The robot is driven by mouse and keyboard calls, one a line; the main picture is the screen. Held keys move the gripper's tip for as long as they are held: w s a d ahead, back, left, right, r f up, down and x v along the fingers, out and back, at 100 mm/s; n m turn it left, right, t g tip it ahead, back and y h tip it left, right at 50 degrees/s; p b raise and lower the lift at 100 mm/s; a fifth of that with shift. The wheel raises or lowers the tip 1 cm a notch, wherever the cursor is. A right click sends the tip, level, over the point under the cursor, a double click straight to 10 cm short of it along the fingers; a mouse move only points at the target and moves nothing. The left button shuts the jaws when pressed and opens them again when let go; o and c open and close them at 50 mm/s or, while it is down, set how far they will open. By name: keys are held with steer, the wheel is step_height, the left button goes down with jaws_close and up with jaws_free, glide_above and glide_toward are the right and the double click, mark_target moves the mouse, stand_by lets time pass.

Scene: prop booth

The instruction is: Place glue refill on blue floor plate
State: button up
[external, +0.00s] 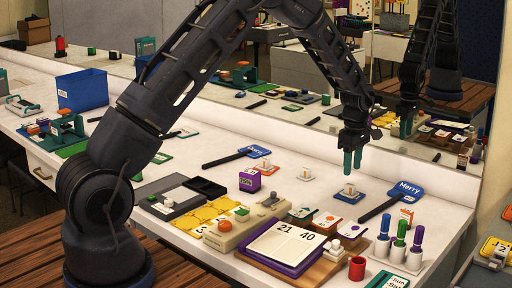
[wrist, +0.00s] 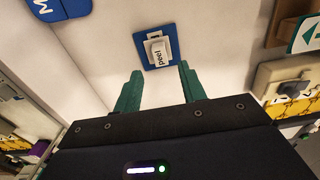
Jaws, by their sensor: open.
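A small blue-bordered plate (external: 341,197) lies on the white counter below my gripper (external: 352,172). It also shows in the wrist view (wrist: 141,45), just beyond the fingertips. A small white piece with printed lettering (wrist: 158,52) sits on it; I cannot tell for sure that this is the glue refill. My gripper's green fingers (wrist: 160,72) are open with nothing between them, above the counter and apart from the plate. Other possible glue items are too small to identify.
A blue "Merry" paddle (external: 406,190) lies right of the blue plate. Capped tubes (external: 399,245) stand in white holders at the front right. A mirrored wall runs behind.

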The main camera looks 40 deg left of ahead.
mark_target(350, 185)
steer(key=s+a+r+m, duration=0.1)
steer(key=s+r, duration=0.2)
steer(key=r, duration=0.4)
steer(key=s+a+r+m+t, duration=0.1)
steer(key=s+a+r+m, duration=0.15)
steer(key=r, duration=0.35)
steer(key=s+a+r, duration=0.1)
steer(key=s+r, duration=0.2)
steer(key=r, duration=0.4)
steer(key=s+a+r+m+t, duration=0.1)
steer(key=s+a+r+m, duration=0.3)
steer(key=s+r, duration=0.8)
steer(key=s+a+m+t, duration=0.1)
steer(key=s+m, duration=0.4)
steer(key=s, duration=1.1)
steer(key=s+a+r+m+t, duration=0.1)
steer(key=s+m, duration=0.4)
steer(key=s, duration=1)
steer(key=shift+s+a+t, duration=0.3)
steer(key=shift+s+a, duration=0.1)
steer(key=shift+a, duration=0.4)
